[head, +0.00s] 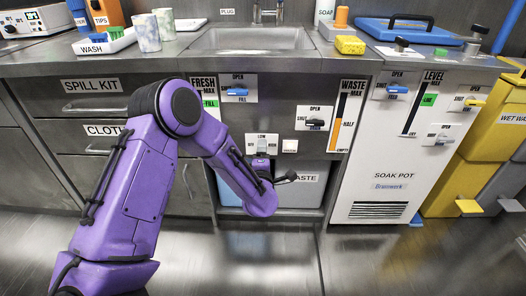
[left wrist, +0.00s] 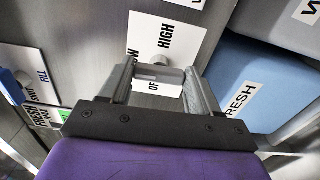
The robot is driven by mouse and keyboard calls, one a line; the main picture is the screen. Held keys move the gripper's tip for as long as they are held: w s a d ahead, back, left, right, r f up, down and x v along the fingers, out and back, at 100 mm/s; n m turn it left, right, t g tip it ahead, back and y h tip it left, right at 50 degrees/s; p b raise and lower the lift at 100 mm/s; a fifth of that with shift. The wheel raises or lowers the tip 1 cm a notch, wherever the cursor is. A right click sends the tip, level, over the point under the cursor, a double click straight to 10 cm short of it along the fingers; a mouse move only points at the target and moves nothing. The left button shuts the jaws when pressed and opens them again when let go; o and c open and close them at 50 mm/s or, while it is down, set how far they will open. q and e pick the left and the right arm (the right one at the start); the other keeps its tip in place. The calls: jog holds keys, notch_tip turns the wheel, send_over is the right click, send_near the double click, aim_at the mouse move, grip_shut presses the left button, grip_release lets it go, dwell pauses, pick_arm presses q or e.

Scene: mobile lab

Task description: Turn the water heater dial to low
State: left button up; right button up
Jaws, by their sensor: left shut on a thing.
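The water heater dial sits on a white plate (head: 262,145) marked OFF, LOW and HIGH, on the cabinet front below the sink. In the head view LOW is at the top of the plate. In the left wrist view the grey dial knob (left wrist: 162,60) lies between the fingers of my left gripper (left wrist: 160,80), which is shut on it. The fingers hide part of the plate and its lettering. Which mark the knob points to cannot be told. In the head view my purple left wrist hides most of this gripper. My right gripper is not in view.
A FRESH gauge (head: 209,92) and a blue open/shut valve (head: 236,92) are above left of the dial. A black-handled valve (head: 314,121) is to its right. A blue bin (left wrist: 262,82) and a WASTE container (head: 300,192) stand below. The counter has a sink (head: 250,38).

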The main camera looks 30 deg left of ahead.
pick_arm(q)
jog(key=shift+f, duration=0.1)
dwell(0.5)
jog(key=o, duration=1.1)
jog(key=shift+c, duration=0.2)
jog(key=p+v, duration=0.2)
jog(key=v, duration=0.8)
jog(key=shift+s, duration=0.25)
jog(key=shift+d, duration=0.15)
